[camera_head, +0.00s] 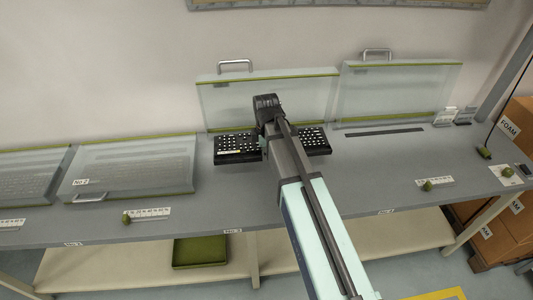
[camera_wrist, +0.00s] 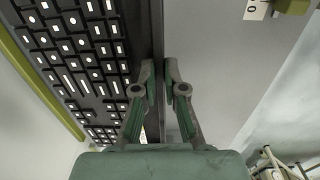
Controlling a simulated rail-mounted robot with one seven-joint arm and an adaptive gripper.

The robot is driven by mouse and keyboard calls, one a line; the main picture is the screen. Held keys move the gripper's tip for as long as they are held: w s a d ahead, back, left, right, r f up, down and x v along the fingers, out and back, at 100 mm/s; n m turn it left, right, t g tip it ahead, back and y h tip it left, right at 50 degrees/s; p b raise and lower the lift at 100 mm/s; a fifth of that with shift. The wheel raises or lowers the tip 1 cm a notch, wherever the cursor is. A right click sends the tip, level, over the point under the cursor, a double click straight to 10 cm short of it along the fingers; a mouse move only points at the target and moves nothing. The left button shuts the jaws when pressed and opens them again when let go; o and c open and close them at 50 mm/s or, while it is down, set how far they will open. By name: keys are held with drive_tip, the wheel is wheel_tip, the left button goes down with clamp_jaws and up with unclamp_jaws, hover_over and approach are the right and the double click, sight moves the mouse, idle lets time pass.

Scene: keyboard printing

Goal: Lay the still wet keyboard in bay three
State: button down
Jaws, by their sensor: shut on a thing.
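A black keyboard with white-marked keys (camera_head: 236,149) sits at the foot of a raised clear lid (camera_head: 225,100) with green edges, above the bench label that appears to read No. 3 (camera_head: 233,231). I cannot tell whether it rests on the bench or hangs just above it. My gripper (camera_wrist: 160,88) is shut on the keyboard's near long edge. The keyboard's keys (camera_wrist: 75,55) fill the left of the wrist view. In the head view my arm covers the keyboard's middle.
A closed lid marked No. 2 (camera_head: 135,167) lies to the left, with another closed lid (camera_head: 30,175) beyond it. To the right, another lid (camera_head: 400,95) stands open behind a dark slot (camera_head: 384,132). Green knobs on scales (camera_head: 127,219) line the front. A green tray (camera_head: 200,251) is on the shelf below.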

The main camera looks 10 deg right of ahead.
sight(266, 173)
drive_tip(key=shift+f+b, duration=1.7)
drive_tip(key=shift+f, duration=1.6)
drive_tip(key=shift+f, duration=0.4)
drive_tip(key=c, duration=1.2)
unclamp_jaws()
drive_tip(key=shift+r, duration=0.15)
drive_tip(key=shift+r+p, duration=2.15)
drive_tip(key=shift+r, duration=1.25)
